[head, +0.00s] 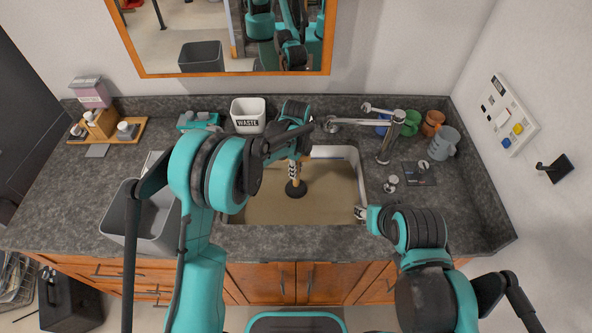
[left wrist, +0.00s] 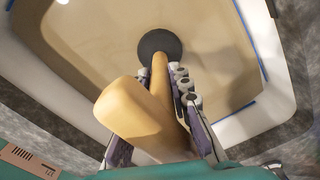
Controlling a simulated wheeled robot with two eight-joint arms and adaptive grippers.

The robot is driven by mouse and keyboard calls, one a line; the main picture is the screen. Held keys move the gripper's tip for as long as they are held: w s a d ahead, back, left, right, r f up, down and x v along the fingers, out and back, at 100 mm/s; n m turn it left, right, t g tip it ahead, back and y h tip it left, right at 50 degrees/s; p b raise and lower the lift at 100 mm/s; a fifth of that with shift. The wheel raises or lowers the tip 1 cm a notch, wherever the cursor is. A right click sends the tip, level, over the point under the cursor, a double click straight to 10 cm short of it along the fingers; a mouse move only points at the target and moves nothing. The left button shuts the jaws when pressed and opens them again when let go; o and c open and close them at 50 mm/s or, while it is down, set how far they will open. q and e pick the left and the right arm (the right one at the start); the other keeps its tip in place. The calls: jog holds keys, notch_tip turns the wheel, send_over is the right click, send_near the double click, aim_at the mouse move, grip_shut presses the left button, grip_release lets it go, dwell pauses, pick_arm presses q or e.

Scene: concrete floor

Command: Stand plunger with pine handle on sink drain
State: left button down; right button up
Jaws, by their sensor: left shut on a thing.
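The plunger's black cup (head: 296,188) shows in the sink (head: 362,180), near the middle of its tan-brown inside. My left gripper (head: 295,168) is shut on the plunger's handle from above. In the left wrist view, the pine handle (left wrist: 138,112) runs between the gripper fingers (left wrist: 185,110), with the round cup (left wrist: 160,44) at its far end. The plunger looks roughly upright. I cannot tell whether the cup touches the sink bottom. No drain shows; the cup may cover it. My right gripper (head: 360,212) is at the sink's front right rim, too small to read its jaws.
Mugs (head: 433,122) stand at the back right.

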pick_arm(q)
jog(key=shift+r, duration=0.1)
jog(key=c, duration=1.4)
grip_release()
